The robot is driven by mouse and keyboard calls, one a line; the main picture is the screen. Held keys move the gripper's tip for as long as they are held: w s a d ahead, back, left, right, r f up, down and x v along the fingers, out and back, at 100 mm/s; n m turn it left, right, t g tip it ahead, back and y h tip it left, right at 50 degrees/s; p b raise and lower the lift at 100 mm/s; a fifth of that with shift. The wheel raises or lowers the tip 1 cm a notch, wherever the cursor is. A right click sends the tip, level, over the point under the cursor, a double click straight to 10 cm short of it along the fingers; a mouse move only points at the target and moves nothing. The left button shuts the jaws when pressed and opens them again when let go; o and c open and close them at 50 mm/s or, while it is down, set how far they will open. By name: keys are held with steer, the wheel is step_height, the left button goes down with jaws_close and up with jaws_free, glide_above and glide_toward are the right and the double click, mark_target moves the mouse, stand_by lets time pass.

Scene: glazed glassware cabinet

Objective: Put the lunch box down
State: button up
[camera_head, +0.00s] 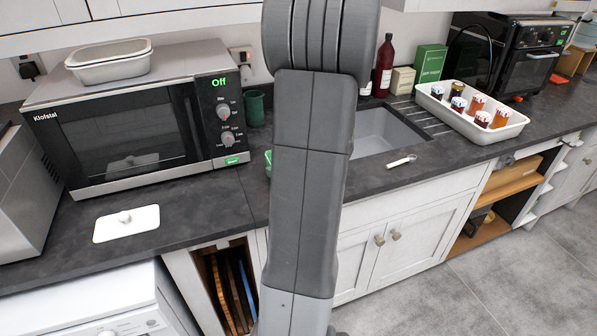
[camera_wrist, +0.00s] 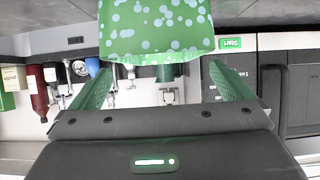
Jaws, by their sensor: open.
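The lunch box (camera_wrist: 155,25), green with pale dots, shows at the top of the wrist view, which looks upside down. It lies at or just beyond the tips of my green fingers. My gripper (camera_wrist: 160,68) is open, one finger toward each side of the box. I cannot tell whether a finger touches it. The dark worktop is around the box, but their contact is not clear. In the head view my arm hides most of this spot; only a small green piece (camera_head: 268,157) shows beside it, and I cannot tell whether it is box or finger.
A microwave (camera_head: 150,120) with white dishes (camera_head: 108,62) on top stands left. A white lid (camera_head: 126,223) lies before it. A green cup (camera_head: 255,108) stands behind. The sink (camera_head: 380,132) and a tray of jars (camera_head: 455,127) are right. Worktop right of the lid is clear.

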steer(key=v, duration=0.7)
steer(key=shift+w+f, duration=0.1)
stand_by(0.4)
steer(key=p+x, duration=0.1)
steer(key=x, duration=1)
steer(key=shift+w, duration=0.15)
steer(key=shift+w+a+f, duration=0.15)
steer(key=shift+w+f, duration=0.15)
steer(key=shift+f, duration=0.1)
steer(key=shift+s+r, duration=0.1)
steer(key=shift+r, duration=0.05)
